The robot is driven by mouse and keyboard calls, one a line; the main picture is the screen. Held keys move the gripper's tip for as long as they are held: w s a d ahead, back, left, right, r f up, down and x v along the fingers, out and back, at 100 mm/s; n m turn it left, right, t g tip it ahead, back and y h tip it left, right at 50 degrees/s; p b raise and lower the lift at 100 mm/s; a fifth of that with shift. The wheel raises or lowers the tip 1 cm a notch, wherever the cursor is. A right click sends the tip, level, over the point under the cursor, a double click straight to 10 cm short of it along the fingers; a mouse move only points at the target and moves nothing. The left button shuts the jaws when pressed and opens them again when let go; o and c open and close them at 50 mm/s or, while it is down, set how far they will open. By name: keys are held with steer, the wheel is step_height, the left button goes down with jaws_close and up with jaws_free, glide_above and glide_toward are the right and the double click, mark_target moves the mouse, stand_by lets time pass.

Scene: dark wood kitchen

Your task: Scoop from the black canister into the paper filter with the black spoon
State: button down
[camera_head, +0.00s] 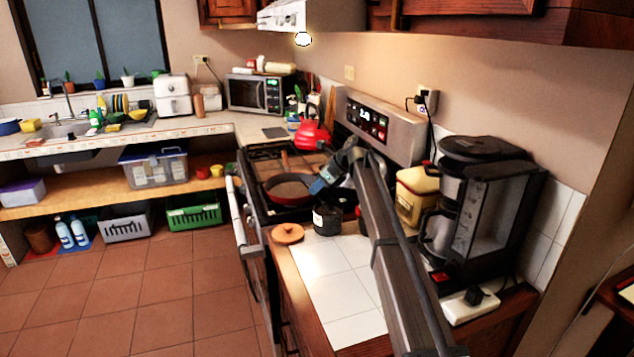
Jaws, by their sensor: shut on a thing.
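The black canister (327,219) stands open on the white tiled counter, near the stove. My gripper (318,187) is just above and slightly left of it in the picture, at the end of my arm. It is shut on the black spoon, which is too small and dark to make out clearly against the pan and canister. I cannot tell whether the spoon is inside the canister. The black coffee maker (489,205) stands at the right with a glass carafe in it. The paper filter cannot be made out.
A round wooden lid (287,233) lies left of the canister. A yellow container (416,196) stands between my arm and the coffee maker. A pan (291,188) and a red kettle (313,132) are on the stove. Front counter tiles (345,290) are clear.

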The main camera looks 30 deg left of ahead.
mark_target(321, 200)
steer(key=shift+d+f, duration=0.35)
steer(key=shift+d, duration=0.55)
steer(key=shift+a+r, duration=0.2)
steer(key=shift+r, duration=2.15)
steer(key=shift+w+a+r+h, duration=0.1)
steer(key=shift+a+r+h, duration=0.35)
steer(key=shift+a+h, duration=0.1)
steer(key=shift+a+r+h, duration=0.5)
steer(key=shift+a+h, duration=0.15)
steer(key=shift+h, duration=0.5)
